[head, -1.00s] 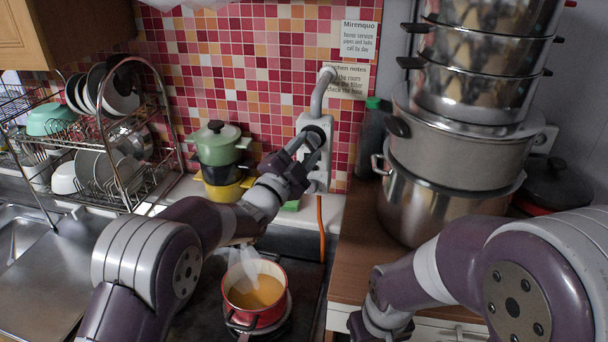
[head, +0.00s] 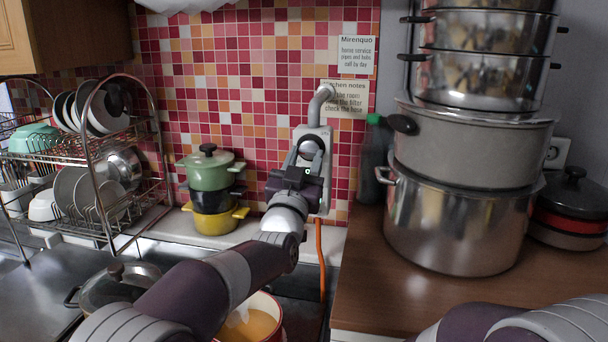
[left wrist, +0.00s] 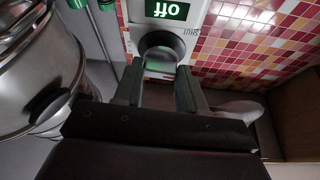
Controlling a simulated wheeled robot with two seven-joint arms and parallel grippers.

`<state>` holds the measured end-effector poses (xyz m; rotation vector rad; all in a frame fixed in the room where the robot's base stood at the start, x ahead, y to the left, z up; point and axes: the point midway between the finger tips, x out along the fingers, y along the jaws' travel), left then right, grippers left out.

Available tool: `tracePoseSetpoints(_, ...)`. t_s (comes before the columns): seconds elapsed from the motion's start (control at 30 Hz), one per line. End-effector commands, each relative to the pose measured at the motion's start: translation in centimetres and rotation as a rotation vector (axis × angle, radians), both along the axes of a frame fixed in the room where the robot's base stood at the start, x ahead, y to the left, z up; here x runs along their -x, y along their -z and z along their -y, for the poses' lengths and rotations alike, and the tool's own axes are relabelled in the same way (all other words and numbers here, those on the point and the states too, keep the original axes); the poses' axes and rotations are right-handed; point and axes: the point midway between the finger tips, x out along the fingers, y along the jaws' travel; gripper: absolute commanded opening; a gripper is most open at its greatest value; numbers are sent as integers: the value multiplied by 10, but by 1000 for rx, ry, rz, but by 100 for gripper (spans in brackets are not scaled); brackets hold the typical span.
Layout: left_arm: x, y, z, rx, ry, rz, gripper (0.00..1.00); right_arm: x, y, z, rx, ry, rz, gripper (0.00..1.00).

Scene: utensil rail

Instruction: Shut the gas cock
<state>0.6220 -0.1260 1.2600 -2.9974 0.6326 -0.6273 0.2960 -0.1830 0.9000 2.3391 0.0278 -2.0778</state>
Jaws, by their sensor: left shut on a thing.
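The gas cock is a pale grey housing (head: 325,160) on the tiled wall, with a grey pipe (head: 318,105) at its top and an orange hose (head: 320,250) below. My left gripper (head: 309,152) is in front of it and covers much of it. In the left wrist view, my left gripper (left wrist: 159,88) is shut on the cock's dark round knob (left wrist: 161,40). A green label (left wrist: 167,10) reading "off" shows upside down beyond the knob, with "shut" lettering beside it. The fingers hide part of the knob. My right gripper is out of view.
A red pot (head: 262,318) of orange liquid is on the stove below my left arm. Stacked small pots (head: 210,170) stand left of the cock. A green-capped bottle (head: 373,160) and large steel pots (head: 460,225) stand right. A dish rack (head: 95,190) is far left.

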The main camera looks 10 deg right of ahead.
Motion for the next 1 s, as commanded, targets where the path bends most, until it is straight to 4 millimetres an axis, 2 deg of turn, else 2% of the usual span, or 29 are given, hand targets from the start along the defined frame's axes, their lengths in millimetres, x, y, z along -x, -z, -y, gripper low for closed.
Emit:
tracePoseSetpoints(0.03,0,5,1,18,2,-11,10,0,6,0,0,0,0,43)
tracePoseSetpoints(0.2,0,3,1,70,0,-34,10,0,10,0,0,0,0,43)
tracePoseSetpoints(0.8,0,2,1,102,0,-48,10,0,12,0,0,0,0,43)
tracePoseSetpoints(0.83,0,2,1,102,0,-48,47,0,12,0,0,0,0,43)
tracePoseSetpoints(0.9,0,2,1,101,-1,-47,66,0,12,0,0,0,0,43)
tracePoseSetpoints(1.0,0,1,1,102,-1,-46,66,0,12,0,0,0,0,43)
